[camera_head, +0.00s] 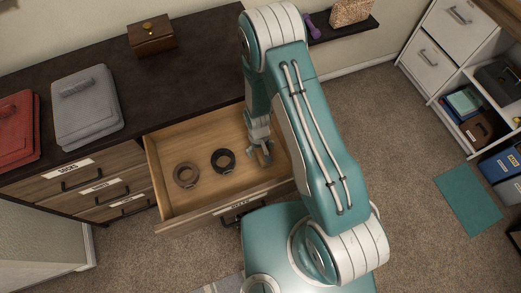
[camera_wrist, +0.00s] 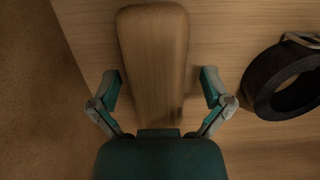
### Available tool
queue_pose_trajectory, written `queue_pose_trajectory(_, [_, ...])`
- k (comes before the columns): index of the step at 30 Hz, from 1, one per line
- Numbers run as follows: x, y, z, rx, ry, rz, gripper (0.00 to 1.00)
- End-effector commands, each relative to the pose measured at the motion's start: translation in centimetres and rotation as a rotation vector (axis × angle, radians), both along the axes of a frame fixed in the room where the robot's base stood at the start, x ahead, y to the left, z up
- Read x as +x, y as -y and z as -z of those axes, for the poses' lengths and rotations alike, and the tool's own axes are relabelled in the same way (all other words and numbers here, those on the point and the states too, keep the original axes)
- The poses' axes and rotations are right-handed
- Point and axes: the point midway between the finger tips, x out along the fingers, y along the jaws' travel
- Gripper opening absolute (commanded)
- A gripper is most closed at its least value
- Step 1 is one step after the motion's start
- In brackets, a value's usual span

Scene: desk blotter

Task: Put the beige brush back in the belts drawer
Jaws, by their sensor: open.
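The beige brush (camera_wrist: 153,55) shows in the wrist view as a long, rounded, wood-coloured piece over the drawer floor. My gripper (camera_wrist: 160,86) is open, with one finger on each side of the brush and a gap at each side. In the head view my gripper (camera_head: 263,154) is low inside the right part of the open belts drawer (camera_head: 190,219); I cannot make out the brush there. Whether the brush touches the drawer floor is hard to tell. The brush's near end is hidden behind my gripper's body.
A dark rolled belt (camera_head: 223,161) and a brown rolled belt (camera_head: 186,175) lie in the drawer to the left of my gripper. The dark belt (camera_wrist: 285,80) is close on the right in the wrist view. A wooden box (camera_head: 152,37) and folded grey clothing (camera_head: 88,105) are on the dresser top.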

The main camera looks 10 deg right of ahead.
Motion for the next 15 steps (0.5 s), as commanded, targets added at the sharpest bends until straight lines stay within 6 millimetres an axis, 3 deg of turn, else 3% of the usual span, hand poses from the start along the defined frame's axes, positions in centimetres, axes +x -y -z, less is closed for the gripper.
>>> queue_pose_trajectory(7, [0.1,0.0,-0.8,0.000,0.001,0.001,0.99])
queue_pose_trajectory(15, [0.9,-0.2,-5.4,0.001,0.005,0.001,0.99])
